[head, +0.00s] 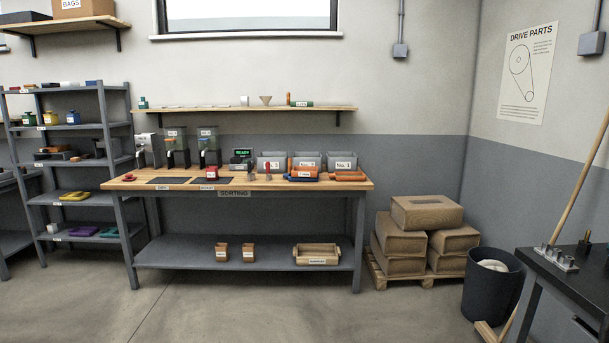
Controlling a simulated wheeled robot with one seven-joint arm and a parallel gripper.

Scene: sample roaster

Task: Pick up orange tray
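An orange tray (350,176) lies on the wooden top of the sorting bench (235,186), near its right end, in the head view. It looks shallow, and its contents are too small to make out. Just left of it is a blue tray (291,177) with something orange-red on or in it. Grey bins with white labels stand close behind both. My gripper is not in view.
Coffee grinders (208,148) and a small green-lit display (241,154) stand further left on the bench. A wooden crate (317,253) is on the lower shelf. Stacked sacks (426,212) and a dark bin (492,287) stand to the right. The floor in front is clear.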

